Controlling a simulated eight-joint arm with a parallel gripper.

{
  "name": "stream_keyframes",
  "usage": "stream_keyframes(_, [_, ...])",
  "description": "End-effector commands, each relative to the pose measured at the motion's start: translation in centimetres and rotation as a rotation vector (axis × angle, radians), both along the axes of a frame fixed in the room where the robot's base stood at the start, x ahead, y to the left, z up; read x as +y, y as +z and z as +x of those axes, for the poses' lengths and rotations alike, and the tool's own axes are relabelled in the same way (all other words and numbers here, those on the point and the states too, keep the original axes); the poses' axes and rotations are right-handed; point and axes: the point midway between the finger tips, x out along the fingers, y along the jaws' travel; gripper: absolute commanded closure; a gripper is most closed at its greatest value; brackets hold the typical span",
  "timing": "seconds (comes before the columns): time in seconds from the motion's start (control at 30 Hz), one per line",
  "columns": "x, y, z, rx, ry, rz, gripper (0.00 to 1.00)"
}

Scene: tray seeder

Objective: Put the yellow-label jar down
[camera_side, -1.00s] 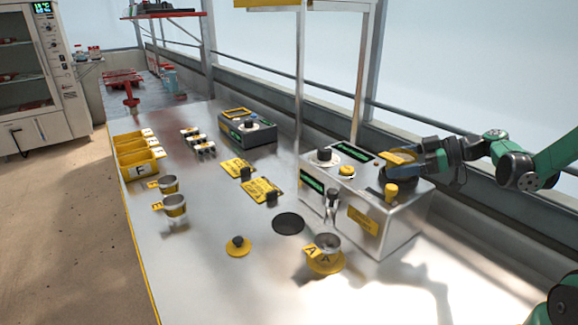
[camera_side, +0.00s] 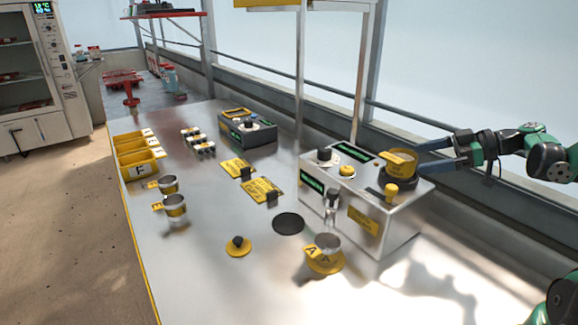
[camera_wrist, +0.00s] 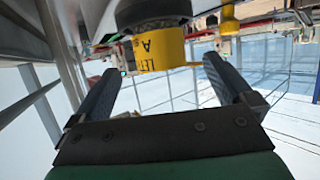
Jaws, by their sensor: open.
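The yellow-label jar (camera_side: 399,162) sits upright in a round black holder (camera_side: 398,182) on top of the metal seeder box (camera_side: 375,225). In the wrist view its yellow label (camera_wrist: 158,50) fills the top middle, upside down, with a large A and partly cut-off lettering. My gripper (camera_side: 424,158) is open on the right side of the jar, with its two dark blue fingers spread. In the wrist view the open gripper (camera_wrist: 161,70) has a finger to each side of the jar, and both stand clear of it with gaps.
A metal cup marked A (camera_side: 327,244) stands on a yellow disc below the box. Cups (camera_side: 174,207), yellow bins (camera_side: 140,165) and a second control box (camera_side: 248,130) are farther left. Free air lies right of the box.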

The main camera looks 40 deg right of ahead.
Motion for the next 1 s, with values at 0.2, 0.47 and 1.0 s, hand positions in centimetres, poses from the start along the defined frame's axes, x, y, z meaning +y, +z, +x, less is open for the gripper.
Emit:
stream_keyframes(0.2, [0.0, 0.0, 0.0, 0.001, 0.000, -0.001, 0.00])
stream_keyframes(0.47, [1.1, -0.9, 2.1, 0.208, 0.139, -0.179, 0.00])
stream_keyframes(1.0, [2.5, 4.1, 3.9, 0.694, 0.549, -0.952, 0.00])
